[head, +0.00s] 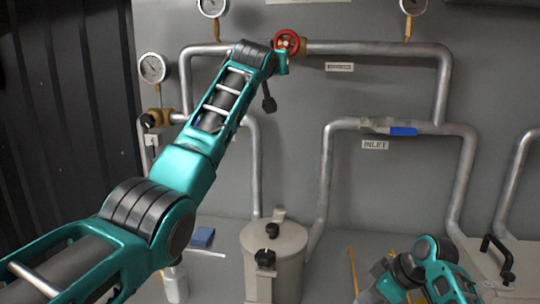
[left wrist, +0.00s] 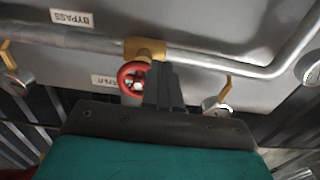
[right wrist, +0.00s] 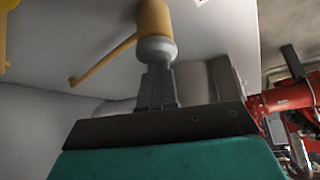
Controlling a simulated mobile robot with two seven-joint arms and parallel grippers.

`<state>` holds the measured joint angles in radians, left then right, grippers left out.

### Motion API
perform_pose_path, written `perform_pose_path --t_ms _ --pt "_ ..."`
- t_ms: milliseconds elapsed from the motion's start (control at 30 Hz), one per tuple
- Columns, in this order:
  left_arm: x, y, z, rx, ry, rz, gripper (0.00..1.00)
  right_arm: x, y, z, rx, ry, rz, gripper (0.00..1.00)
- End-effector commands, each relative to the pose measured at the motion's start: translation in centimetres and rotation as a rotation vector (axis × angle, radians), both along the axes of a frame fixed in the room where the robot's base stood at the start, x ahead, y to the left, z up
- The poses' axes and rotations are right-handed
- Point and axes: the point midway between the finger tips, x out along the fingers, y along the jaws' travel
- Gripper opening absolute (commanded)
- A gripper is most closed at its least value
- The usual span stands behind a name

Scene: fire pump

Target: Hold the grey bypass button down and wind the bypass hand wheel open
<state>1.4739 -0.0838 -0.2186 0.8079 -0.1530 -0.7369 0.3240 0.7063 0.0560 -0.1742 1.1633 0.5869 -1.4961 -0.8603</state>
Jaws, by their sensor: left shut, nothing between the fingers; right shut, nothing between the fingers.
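The red bypass hand wheel (head: 287,42) sits on a brass fitting on the upper pipe; it also shows in the left wrist view (left wrist: 124,72). My left gripper (left wrist: 162,72) is shut and empty, its fingers overlapping the wheel's right side in that view; I cannot tell whether they touch. My right gripper (head: 380,274) is low at the right in the head view. In the right wrist view its shut fingers (right wrist: 157,72) end at a pale grey cap (right wrist: 156,49) on a yellow cylinder. This may be the grey button; contact is unclear.
A lidded grey vessel (head: 273,250) stands at bottom centre. A blue-handled valve (head: 403,131) is on the inlet pipe. Gauges (head: 152,68) line the pipes. A yellow rod (head: 352,268) stands left of my right gripper. A black handle (head: 497,255) is at far right.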

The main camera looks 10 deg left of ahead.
Motion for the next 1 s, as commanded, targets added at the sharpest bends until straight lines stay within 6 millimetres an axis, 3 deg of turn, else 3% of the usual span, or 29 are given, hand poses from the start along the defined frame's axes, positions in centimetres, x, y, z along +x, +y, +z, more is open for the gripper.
perform_pose_path --t_ms 33,300,767,1000 --pt "-0.5 0.0 -0.2 -0.001 -0.001 -0.001 0.0 -0.3 -0.2 -0.8 -0.008 0.014 -0.002 0.0" --pt "-2.7 0.0 -0.1 -0.001 0.0 -0.001 0.0 -0.3 -0.2 -0.8 -0.008 0.015 -0.003 0.0" --pt "-3.7 -0.4 0.6 0.0 -0.001 0.0 0.0 -0.3 -0.2 -0.9 -0.008 0.014 -0.002 0.0" --pt "-2.6 -0.4 0.6 0.001 0.002 0.001 0.0 -0.3 -0.2 -0.9 -0.008 0.014 -0.002 0.0"
